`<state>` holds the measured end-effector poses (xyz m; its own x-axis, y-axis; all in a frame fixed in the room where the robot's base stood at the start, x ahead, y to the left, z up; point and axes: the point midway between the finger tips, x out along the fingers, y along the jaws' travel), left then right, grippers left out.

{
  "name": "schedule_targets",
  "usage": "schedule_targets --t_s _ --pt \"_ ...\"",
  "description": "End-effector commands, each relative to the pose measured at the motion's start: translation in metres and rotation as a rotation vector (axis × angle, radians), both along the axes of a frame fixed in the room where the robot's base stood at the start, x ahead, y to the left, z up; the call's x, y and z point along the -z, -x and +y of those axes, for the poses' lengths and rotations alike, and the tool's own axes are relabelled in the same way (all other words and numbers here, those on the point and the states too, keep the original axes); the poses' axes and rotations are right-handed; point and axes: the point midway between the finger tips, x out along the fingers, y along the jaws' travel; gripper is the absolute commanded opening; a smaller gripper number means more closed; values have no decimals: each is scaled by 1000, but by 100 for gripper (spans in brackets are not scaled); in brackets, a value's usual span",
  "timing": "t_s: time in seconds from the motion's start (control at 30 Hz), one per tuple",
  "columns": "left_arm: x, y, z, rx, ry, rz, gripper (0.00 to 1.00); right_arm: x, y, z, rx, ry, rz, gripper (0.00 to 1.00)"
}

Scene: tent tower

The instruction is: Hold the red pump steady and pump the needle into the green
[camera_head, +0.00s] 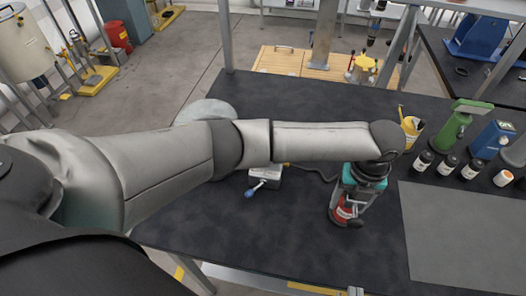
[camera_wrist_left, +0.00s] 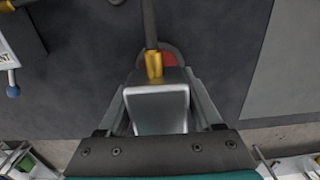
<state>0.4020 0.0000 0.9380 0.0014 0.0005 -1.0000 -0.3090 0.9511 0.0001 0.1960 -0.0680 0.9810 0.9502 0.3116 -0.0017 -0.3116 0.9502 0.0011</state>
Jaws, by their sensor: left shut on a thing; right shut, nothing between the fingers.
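The red pump (camera_head: 343,214) stands on the dark table, mostly hidden behind my left gripper (camera_head: 353,205). My left arm comes in from the left, and its gripper points down at the pump. In the left wrist view, the gripper (camera_wrist_left: 158,92) is shut on a grey metal block of the pump, with a brass collar (camera_wrist_left: 154,64) and dark rod beyond it. A piece of the pump's red body (camera_wrist_left: 169,59) shows behind the rod. No dial needle or green zone can be made out. My right gripper is not in view.
A grey box with a blue knob (camera_head: 251,192) lies left of the pump, partly behind my arm. A dark hose (camera_head: 318,170) runs near it. Several dark bottles (camera_head: 447,165), a green device (camera_head: 460,125) and a grey mat (camera_head: 465,235) are at the right. The front table is clear.

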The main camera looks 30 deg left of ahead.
Motion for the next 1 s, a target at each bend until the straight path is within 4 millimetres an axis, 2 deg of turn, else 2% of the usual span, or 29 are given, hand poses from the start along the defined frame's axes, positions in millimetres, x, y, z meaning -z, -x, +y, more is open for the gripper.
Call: schedule_targets --t_s 0.07,0.1,0.33,0.37,0.67,0.83,1.0 --pt "1 0 1 -2 -4 1 0 0 0 0 0 0 0 0" --pt "0 0 1 -2 -2 0 71 0 0 0 0 0 0 0" --pt "0 0 0 -1 -1 0 97 0 0 0 0 0 0 0" --pt "0 0 0 -1 -1 0 100 0 0 0 0 0 0 0" --pt "-3 0 0 0 -1 0 100 0 0 0 0 0 0 0" --pt "-27 -1 0 2 0 -3 100 0 0 0 0 0 0 0" --pt "-65 -1 0 1 1 -4 100 0 0 0 0 0 0 0"
